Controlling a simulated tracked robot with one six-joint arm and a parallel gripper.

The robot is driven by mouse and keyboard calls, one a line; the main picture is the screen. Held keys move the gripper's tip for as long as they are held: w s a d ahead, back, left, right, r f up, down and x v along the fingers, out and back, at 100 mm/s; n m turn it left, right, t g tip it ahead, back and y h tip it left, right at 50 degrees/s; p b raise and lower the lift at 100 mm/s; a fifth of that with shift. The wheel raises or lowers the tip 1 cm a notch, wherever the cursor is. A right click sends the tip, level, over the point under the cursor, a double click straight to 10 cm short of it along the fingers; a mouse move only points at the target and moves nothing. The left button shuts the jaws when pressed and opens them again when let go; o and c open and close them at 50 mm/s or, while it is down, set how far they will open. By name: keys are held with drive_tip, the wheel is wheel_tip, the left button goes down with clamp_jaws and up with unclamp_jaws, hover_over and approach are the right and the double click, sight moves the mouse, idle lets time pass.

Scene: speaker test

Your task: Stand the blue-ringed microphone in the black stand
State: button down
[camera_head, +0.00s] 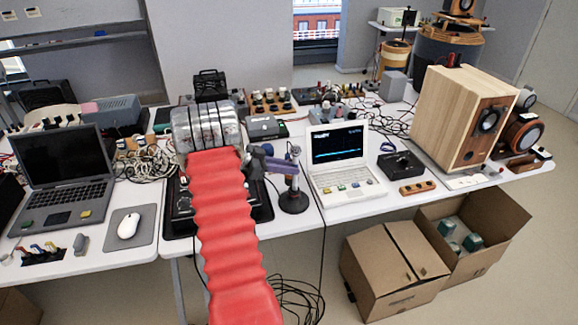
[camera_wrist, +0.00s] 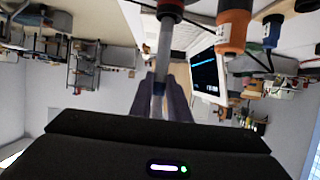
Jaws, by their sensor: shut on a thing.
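My gripper (camera_head: 282,165) is shut on a slim upright silver microphone (camera_head: 295,153) in the head view, left of the white laptop. In the wrist view the fingers (camera_wrist: 168,98) pinch the grey shaft, with a bluish band (camera_wrist: 159,88) between them. The black stand (camera_head: 293,203) has a round base and stands on the table directly below the microphone. In the wrist view the shaft runs to a dark part with a red ring (camera_wrist: 170,4) at the top edge. I cannot tell whether the microphone is seated in the stand or just above it.
The white laptop (camera_head: 345,183) stands close on the right, with a black box (camera_head: 401,165) beyond it. Orange (camera_wrist: 234,28) and blue (camera_wrist: 272,30) cylinders show in the wrist view. A silver ribbed device (camera_head: 203,127) and cables lie left. A wooden speaker (camera_head: 455,115) stands far right.

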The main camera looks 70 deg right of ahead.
drive_tip(key=shift+f, duration=2.3)
drive_tip(key=shift+w+f, duration=0.1)
drive_tip(key=shift+f, duration=0.45)
idle(0.3)
drive_tip(key=c, duration=1.6)
unclamp_jaws()
drive_tip(key=v, duration=1.2)
drive_tip(key=shift+w+a+r, duration=0.1)
drive_tip(key=shift+w+r, duration=0.05)
drive_tip(key=shift+w, duration=0.15)
drive_tip(key=shift+w+a+r, duration=0.2)
drive_tip(key=shift+w+a, duration=0.1)
drive_tip(key=shift+w, duration=0.15)
